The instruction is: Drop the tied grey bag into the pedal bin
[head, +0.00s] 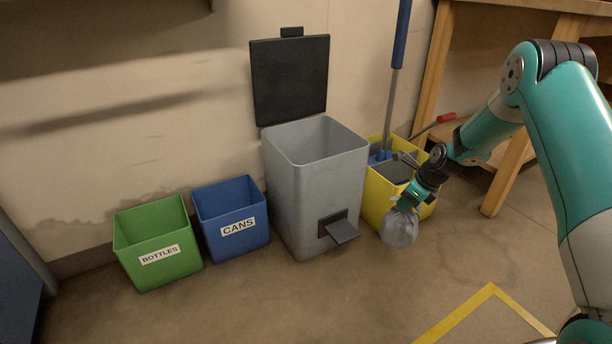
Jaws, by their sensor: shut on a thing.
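The tied grey bag (399,229) hangs from my gripper (407,204), which is shut on its top. The bag is to the right of the pedal bin, in front of the yellow bucket and below the level of the bin's rim. The grey pedal bin (315,190) stands against the wall with its dark lid (290,78) raised and its top open. Its black pedal (340,230) sticks out low at the front. The bottom of the bin's inside is hidden.
A blue CANS box (231,218) and a green BOTTLES box (158,243) stand left of the bin. A yellow mop bucket (381,197) with a blue-handled mop (399,50) stands right of it. A wooden bench (508,170) is at the right. The front floor is clear, with yellow tape (455,314).

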